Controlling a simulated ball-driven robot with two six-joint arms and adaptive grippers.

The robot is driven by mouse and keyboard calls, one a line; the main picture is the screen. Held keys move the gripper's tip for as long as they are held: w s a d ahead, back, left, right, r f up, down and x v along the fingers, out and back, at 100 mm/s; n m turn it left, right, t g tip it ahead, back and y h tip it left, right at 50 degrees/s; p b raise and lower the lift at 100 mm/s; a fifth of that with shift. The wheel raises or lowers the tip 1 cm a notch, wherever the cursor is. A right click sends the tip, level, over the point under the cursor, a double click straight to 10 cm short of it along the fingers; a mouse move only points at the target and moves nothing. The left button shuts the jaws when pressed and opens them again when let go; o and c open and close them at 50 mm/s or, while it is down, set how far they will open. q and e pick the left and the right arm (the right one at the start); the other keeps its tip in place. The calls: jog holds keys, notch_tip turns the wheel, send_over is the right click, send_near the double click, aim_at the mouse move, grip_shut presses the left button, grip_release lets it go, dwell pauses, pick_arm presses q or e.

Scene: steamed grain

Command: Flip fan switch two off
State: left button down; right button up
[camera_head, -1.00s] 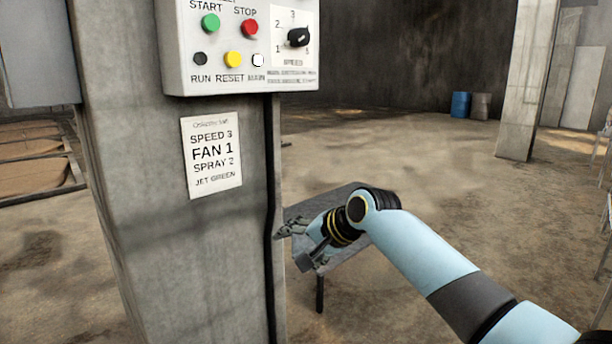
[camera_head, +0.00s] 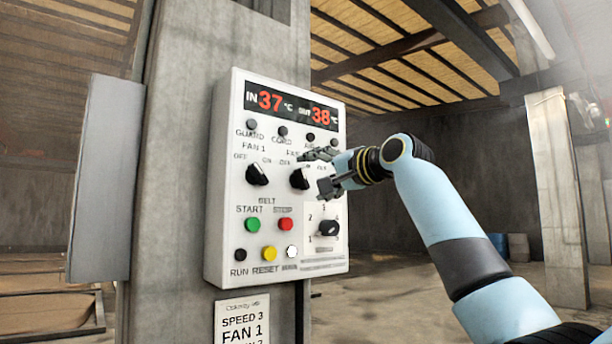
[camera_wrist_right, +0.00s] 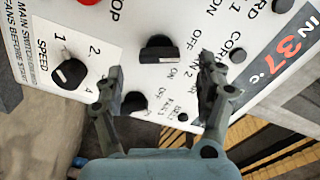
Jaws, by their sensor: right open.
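The white control panel (camera_head: 225,210) is on the concrete pillar. Its fan two switch (camera_head: 299,179) is a black rotary knob, right of the fan one knob (camera_head: 257,174); I cannot tell clearly which way it points. My right gripper (camera_head: 312,173) is open and empty, just right of the fan two knob and partly covering its labels. In the right wrist view, a black knob (camera_wrist_right: 158,48) that looks like fan two lies between and just beyond the spread fingertips (camera_wrist_right: 159,64), with no clear contact. My left gripper is not in view.
Below are the green start button (camera_head: 252,225), red stop button (camera_head: 286,224) and speed knob (camera_head: 328,228). Another dark knob (camera_wrist_right: 133,102) sits close to a finger in the wrist view. A grey box (camera_head: 105,180) stands left. Open floor lies to the right.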

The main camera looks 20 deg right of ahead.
aim_at(306, 179)
jog(key=shift+p+x, duration=0.4)
jog(key=shift+x, duration=1.9)
jog(key=shift+f, duration=0.1)
jog(key=c, duration=1.2)
jog(key=shift+o, duration=0.2)
jog(key=shift+n+p, duration=0.3)
jog(key=shift+n, duration=1.1)
jog(key=o, duration=1.2)
jog(key=shift+d, duration=0.1)
jog(key=shift+c, duration=0.2)
